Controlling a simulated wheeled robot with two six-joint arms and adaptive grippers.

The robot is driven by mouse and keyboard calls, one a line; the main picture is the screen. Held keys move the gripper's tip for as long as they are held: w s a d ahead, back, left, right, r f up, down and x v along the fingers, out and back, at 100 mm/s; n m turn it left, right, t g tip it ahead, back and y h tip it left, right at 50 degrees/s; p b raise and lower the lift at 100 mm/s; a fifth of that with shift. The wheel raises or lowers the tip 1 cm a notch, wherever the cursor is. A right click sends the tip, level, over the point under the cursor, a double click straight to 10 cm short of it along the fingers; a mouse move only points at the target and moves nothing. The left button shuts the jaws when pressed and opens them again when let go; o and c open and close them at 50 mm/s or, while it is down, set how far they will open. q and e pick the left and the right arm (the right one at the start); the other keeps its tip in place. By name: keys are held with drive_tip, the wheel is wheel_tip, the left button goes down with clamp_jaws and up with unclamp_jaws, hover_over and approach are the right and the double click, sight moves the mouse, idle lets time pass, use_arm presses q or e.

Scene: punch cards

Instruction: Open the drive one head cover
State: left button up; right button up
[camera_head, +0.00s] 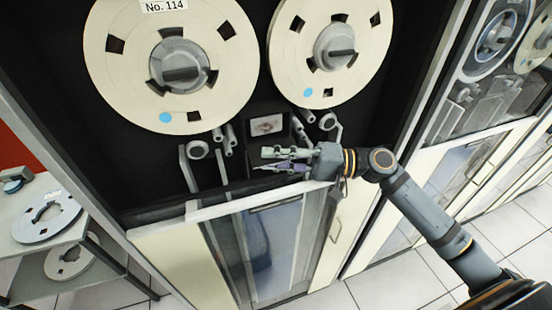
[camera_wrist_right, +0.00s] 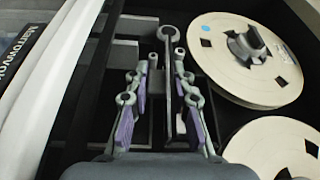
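The tape drive cabinet shows in the head view, with a small dark box bearing a framed, pale front (camera_head: 266,125) between and below the two reels. This looks like the head cover, but I cannot be sure. My right gripper (camera_head: 268,160) is just below it, its fingers pointing left. In the right wrist view the gripper (camera_wrist_right: 158,95) has its two purple-padded fingers apart, with dark parts of the drive visible between and beyond them. I see no thing gripped. Whether the fingers touch the drive cannot be told. My left gripper is in neither view.
A left reel (camera_head: 115,80) labelled No. 114 and a right reel (camera_head: 290,55) sit above the gripper. Grey rollers (camera_head: 198,150) and guide posts flank the box. A glass-panelled lower door (camera_head: 270,250) is below. A shelf (camera_head: 70,240) with reels stands at left.

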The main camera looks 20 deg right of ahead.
drive_tip(key=shift+f, duration=0.2)
clamp_jaws()
drive_tip(key=r+m+p, duration=0.1)
drive_tip(key=p, duration=0.1)
drive_tip(key=r+m+h+p, duration=0.1)
drive_tip(key=p, duration=0.2)
drive_tip(key=shift+s+m+g, duration=0.15)
drive_tip(key=shift+m+g, duration=0.15)
drive_tip(key=shift+g, duration=0.1)
drive_tip(key=shift+p, duration=0.4)
drive_tip(key=shift+f+m, duration=0.3)
drive_tip(key=shift+m, duration=0.1)
